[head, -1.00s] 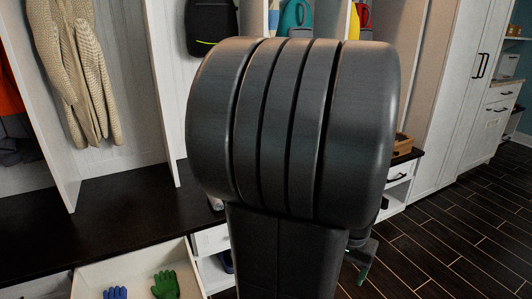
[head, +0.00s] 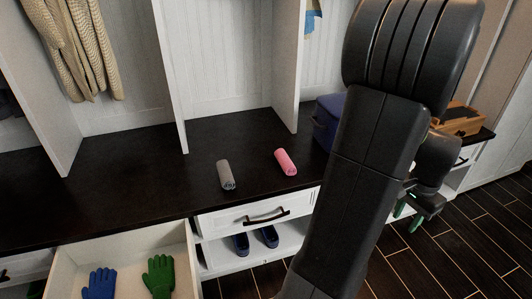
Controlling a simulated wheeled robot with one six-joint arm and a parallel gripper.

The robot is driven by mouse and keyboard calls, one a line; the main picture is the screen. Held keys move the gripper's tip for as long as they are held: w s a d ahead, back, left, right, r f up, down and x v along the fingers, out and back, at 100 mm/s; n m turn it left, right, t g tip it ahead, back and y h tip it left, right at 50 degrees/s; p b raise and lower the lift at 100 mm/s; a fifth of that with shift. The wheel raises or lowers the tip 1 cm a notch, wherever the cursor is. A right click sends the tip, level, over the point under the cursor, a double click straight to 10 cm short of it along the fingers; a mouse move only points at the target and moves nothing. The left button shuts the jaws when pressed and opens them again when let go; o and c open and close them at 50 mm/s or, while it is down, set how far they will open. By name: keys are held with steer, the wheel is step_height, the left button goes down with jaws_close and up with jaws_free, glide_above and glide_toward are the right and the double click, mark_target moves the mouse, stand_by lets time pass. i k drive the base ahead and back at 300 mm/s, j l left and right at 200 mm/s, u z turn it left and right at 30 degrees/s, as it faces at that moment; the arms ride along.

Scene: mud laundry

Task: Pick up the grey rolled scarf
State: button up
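The grey rolled scarf (head: 226,175) lies on the dark bench top (head: 130,185), left of a pink rolled item (head: 286,162). The two rolls are apart. My gripper (head: 408,218) is at the right, beyond my arm and in front of the bench, well away from the grey scarf. Its green-tipped fingers look spread apart with nothing between them.
An open drawer (head: 188,262) at lower left holds a blue glove (head: 98,284) and a green glove (head: 160,277). Dark blue shoes (head: 241,244) sit on a shelf below. A blue box (head: 326,122) and a wooden crate (head: 458,118) stand right. Upright dividers (head: 168,75) rise behind.

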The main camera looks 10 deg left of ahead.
mark_target(225, 176)
steer(key=i+l+u, duration=0.1)
steer(key=i+u, duration=0.4)
steer(key=i+l+u, duration=0.45)
steer(key=j+u, duration=0.1)
steer(key=u, duration=1.65)
